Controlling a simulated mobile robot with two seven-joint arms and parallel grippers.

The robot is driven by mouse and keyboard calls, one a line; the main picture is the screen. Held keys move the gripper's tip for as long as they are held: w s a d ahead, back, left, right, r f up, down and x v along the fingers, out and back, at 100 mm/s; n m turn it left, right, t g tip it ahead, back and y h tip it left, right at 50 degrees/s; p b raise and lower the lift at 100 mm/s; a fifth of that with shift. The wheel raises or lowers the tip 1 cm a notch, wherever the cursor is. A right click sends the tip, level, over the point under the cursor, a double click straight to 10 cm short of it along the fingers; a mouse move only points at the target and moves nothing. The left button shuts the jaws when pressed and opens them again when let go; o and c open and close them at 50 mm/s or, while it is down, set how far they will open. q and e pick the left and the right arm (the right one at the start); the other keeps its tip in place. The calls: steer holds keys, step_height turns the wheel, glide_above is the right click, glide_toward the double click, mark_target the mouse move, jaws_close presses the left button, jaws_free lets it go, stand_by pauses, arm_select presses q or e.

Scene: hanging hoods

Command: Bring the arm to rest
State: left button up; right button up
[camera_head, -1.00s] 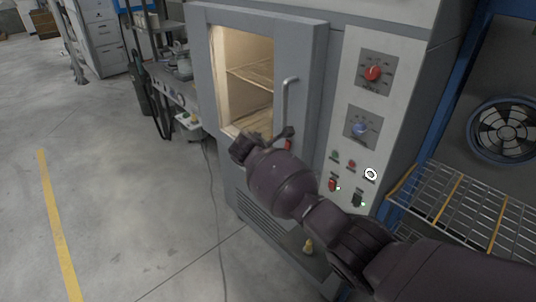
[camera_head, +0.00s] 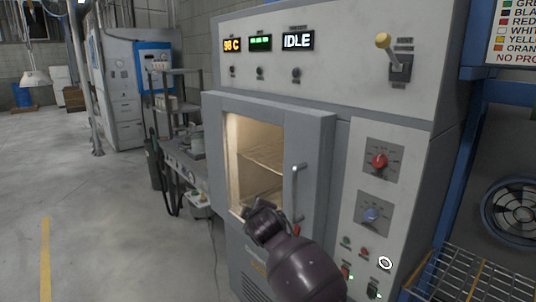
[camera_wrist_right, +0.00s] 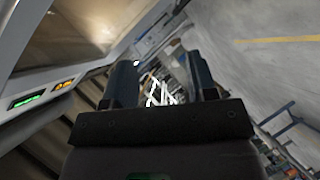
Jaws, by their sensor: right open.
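My right gripper (camera_head: 262,212) is in front of the lower part of the oven door's window in the head view, left of the door handle (camera_head: 297,195). My dark arm comes up to it from the bottom. In the right wrist view the two fingers (camera_wrist_right: 161,85) stand apart with nothing seen between them. Whether the gripper touches the door cannot be told. The left gripper is not in view.
The grey oven (camera_head: 335,130) has a lit window, lit displays, one reading IDLE, and a yellow-knobbed lever (camera_head: 385,42). A wire rack (camera_head: 470,278) and fan (camera_head: 512,212) are at right. A side bench (camera_head: 182,160) stands left. Open floor (camera_head: 100,220) lies further left.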

steer(key=s+d+f+m+t+b, duration=0.1)
steer(key=s+d+f+m, duration=0.5)
steer(key=s+d, duration=0.3)
steer(key=s+d+f+m+t, duration=0.2)
steer(key=s+d+f+m, duration=0.35)
steer(key=s+d, duration=0.4)
steer(key=s+d+f+g+h, duration=0.1)
steer(key=s+d+f, duration=0.3)
steer(key=s+f, duration=0.2)
steer(key=s+d+f+m+g+h+b, duration=0.1)
steer(key=s+d+f, duration=0.3)
steer(key=s, duration=0.6)
steer(key=s+d+f+m+g+h, duration=0.1)
steer(key=s+d+f, duration=0.3)
steer(key=s+f, duration=0.4)
steer(key=shift+s+d+g, duration=0.25)
steer(key=shift+s+g, duration=0.05)
steer(key=shift+g, duration=0.6)
